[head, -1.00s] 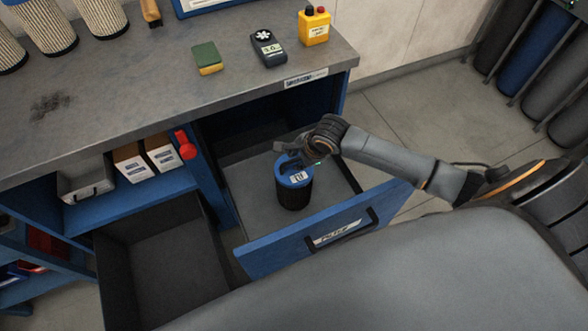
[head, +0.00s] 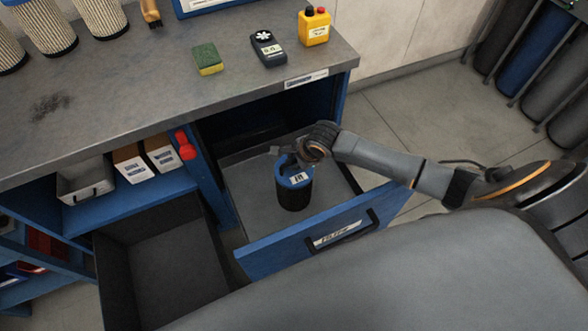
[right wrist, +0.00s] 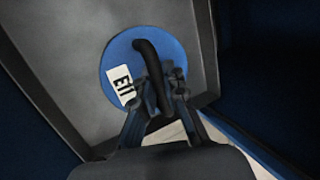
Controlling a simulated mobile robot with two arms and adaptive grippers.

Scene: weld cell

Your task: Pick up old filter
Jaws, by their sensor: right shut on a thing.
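The old filter (head: 294,188) is a dark cylinder with a blue top and a white label. It stands upright in the open drawer (head: 245,205) in the head view. In the right wrist view its round blue top (right wrist: 117,62) carries a dark curved handle (right wrist: 150,62). My right gripper (head: 290,158) is over the top of the filter, coming from the right. In the right wrist view the fingers (right wrist: 158,85) are closed on the handle. The filter's base is at or near the drawer floor; I cannot tell if it touches. My left gripper is not in view.
The drawer front (head: 320,232) with a handle stands between the filter and me. A second open drawer (head: 160,260) at lower left is empty. The workbench top (head: 130,95) is above, holding a sponge (head: 208,60), a meter (head: 268,48) and a yellow box (head: 314,27).

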